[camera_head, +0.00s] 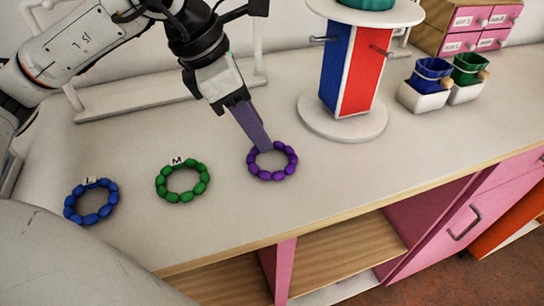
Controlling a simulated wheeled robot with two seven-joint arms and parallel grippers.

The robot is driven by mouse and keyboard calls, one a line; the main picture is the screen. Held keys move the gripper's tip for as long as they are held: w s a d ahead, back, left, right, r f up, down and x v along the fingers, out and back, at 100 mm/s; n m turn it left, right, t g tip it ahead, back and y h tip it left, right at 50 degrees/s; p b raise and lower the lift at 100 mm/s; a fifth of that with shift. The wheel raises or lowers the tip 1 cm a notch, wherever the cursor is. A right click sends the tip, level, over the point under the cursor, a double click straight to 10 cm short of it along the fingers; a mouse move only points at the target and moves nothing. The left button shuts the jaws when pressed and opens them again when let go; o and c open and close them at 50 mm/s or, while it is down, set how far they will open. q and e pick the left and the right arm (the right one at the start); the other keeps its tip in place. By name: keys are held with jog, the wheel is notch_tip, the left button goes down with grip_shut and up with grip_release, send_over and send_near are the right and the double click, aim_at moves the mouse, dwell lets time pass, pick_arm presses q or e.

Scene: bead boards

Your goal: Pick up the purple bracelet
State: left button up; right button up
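The purple bracelet (272,174) is a ring of beads lying flat on the light tabletop, the rightmost of three bracelets. My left gripper (265,146) reaches down from above, its purple-grey finger ending at the far rim of the purple bracelet. Only one finger outline shows, so I cannot tell whether the fingers are parted or closed on a bead. The far beads are partly hidden behind the fingertip. My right gripper is not in view.
A green bracelet (183,194) marked M and a blue bracelet (91,214) lie to the left. A red and blue stand (352,68) on a round base is behind right. White holders with pouches (424,97) and pink drawers (485,24) stand farther right. The table's front edge is near.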

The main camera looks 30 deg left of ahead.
pick_arm(q)
jog(key=shift+x, duration=1.25)
grip_shut()
jog(key=shift+r, duration=0.1)
